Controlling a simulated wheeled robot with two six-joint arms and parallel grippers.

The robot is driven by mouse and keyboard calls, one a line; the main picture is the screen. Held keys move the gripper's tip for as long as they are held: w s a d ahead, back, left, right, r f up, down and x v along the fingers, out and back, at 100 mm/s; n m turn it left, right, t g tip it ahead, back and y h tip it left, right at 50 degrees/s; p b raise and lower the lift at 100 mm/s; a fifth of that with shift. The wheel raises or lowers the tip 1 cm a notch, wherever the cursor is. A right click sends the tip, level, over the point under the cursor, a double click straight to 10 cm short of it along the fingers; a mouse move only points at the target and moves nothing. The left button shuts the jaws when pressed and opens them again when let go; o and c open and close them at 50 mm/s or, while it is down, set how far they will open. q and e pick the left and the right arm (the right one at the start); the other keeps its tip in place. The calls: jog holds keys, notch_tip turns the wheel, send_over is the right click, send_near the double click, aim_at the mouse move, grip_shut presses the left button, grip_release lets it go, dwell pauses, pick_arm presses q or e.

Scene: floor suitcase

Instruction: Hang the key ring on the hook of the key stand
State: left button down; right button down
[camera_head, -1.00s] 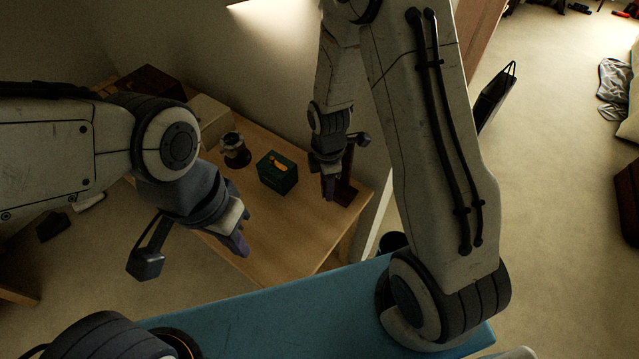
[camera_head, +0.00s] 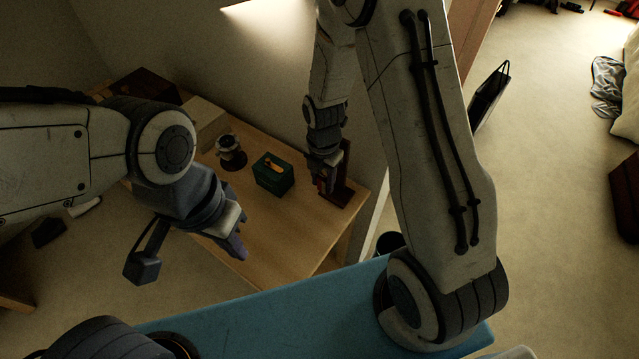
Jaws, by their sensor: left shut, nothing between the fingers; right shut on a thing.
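The key stand (camera_head: 341,191) is a dark reddish-brown wooden piece with an upright post, at the right end of the wooden table. My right gripper (camera_head: 326,188) is shut and sits right in front of the stand, just left of its post. The key ring is not distinguishable; it is too small or hidden at the dark fingers. The stand's hook is hidden behind the gripper. My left gripper (camera_head: 238,252) is shut and empty, over the table's front edge, well left of the stand.
On the wooden table (camera_head: 290,232) are a green box (camera_head: 273,179) with an orange item on top, a dark and silver round object (camera_head: 230,152), and a pale box (camera_head: 203,122). A wall stands behind. The table's front middle is clear.

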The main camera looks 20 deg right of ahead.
jog(key=w+d+f, duration=0.1)
jog(key=w+d, duration=0.3)
jog(key=d, duration=0.1)
jog(key=shift+f+b, duration=0.15)
jog(key=shift+b, duration=0.3)
dwell(0.3)
dwell(0.6)
jog(key=shift+c, duration=2)
grip_release()
